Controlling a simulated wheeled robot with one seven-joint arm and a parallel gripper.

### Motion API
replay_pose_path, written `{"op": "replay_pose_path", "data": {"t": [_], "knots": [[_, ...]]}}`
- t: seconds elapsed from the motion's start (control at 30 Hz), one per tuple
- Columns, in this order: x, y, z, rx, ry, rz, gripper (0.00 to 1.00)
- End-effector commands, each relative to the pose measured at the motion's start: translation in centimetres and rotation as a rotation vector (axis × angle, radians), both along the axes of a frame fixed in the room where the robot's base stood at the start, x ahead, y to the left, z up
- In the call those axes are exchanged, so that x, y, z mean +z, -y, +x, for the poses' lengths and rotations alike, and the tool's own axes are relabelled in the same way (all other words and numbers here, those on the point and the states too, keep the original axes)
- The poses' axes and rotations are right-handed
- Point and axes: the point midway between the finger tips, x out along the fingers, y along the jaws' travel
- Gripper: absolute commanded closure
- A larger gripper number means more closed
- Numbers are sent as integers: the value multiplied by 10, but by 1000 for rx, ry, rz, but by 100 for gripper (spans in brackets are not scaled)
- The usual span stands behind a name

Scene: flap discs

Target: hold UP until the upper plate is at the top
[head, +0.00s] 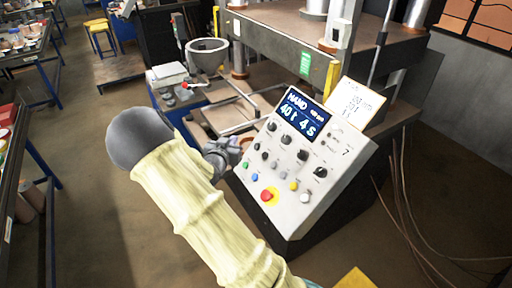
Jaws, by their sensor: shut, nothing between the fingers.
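The grey control panel (304,160) stands at the centre, its screen (301,116) reading HAND, 40 t and 4 s. The press's heavy upper plate (286,54) shows behind, above a lower bed (209,128). My gripper (228,150) is shut and empty by the panel's left edge; contact is unclear.
A paper note (356,103) stands at the panel's upper right. A bowl (207,54) and a scale (167,75) sit left of the press. Cables (402,200) hang at the right. Open floor (90,150) lies to the left.

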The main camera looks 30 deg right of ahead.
Motion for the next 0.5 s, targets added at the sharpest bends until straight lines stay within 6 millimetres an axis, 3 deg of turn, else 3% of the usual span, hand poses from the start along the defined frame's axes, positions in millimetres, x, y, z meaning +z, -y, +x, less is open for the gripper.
{"op": "replay_pose_path", "data": {"t": [0.5], "knots": [[-43,46,1,-3,-1,0,100]]}}
